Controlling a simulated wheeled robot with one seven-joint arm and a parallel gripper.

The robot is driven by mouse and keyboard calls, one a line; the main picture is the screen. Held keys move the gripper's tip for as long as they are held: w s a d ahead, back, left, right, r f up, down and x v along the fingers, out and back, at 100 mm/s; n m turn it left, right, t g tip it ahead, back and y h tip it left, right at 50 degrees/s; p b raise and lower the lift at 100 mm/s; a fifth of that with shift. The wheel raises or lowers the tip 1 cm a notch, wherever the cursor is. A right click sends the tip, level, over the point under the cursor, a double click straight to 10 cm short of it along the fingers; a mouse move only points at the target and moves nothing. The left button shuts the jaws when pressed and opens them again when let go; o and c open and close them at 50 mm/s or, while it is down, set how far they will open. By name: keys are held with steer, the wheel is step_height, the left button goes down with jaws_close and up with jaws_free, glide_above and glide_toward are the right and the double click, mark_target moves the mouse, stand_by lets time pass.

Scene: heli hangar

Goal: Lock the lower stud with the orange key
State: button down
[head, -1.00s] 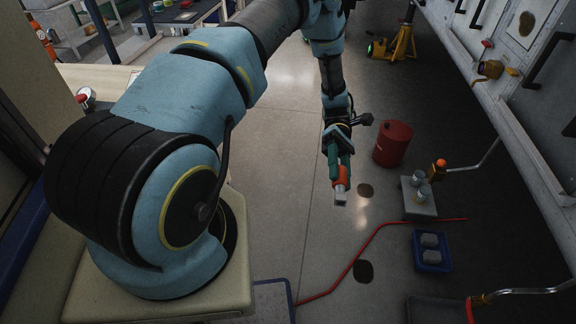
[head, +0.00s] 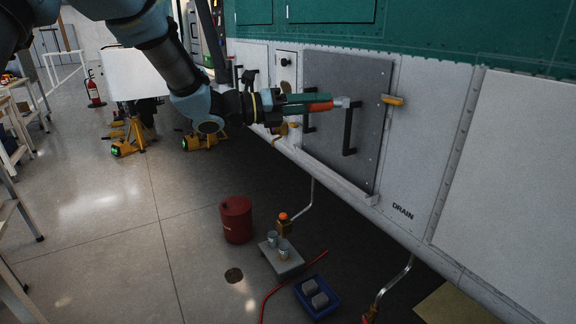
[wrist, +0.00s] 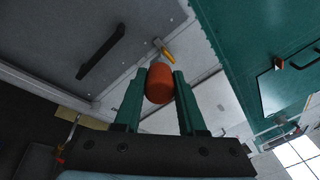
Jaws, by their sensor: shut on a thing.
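My gripper (head: 318,101) is shut on the orange key (head: 320,106), whose silver end (head: 343,102) points right. The key's round orange handle (wrist: 160,84) shows between the green fingers in the wrist view. The key is in front of a grey panel (head: 345,75) with two black handles on the helicopter's side. A yellow fitting (head: 393,100) sits at the panel's right edge, just beyond the key's tip. It also shows in the wrist view (wrist: 169,57). I cannot tell whether the tip touches anything. No lower stud can be made out clearly.
On the floor below are a red drum (head: 236,220), a grey block with two cups (head: 281,262), a blue bin (head: 318,298) and a red hose (head: 283,284). Yellow jacks (head: 130,140) stand at the back left. Open floor lies to the left.

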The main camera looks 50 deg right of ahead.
steer(key=s+d+r+n+t+h, duration=0.1)
steer(key=d+r+t, duration=0.1)
steer(key=r, duration=1)
steer(key=d+r+n+t+h, duration=0.1)
steer(key=d+r, duration=0.3)
steer(key=r, duration=0.7)
steer(key=shift+s+r+n+t+b, duration=0.35)
steer(key=shift+n+t, duration=0.25)
steer(key=shift+t, duration=0.2)
steer(key=shift+p+x, duration=0.65)
steer(key=shift+x, duration=1.15)
stand_by(1.6)
steer(key=shift+r+p, duration=0.25)
steer(key=shift+p, duration=0.2)
steer(key=shift+f+n+p, duration=0.1)
steer(key=shift+n+p, duration=0.55)
steer(key=shift+n, duration=0.35)
steer(key=shift+p, duration=0.4)
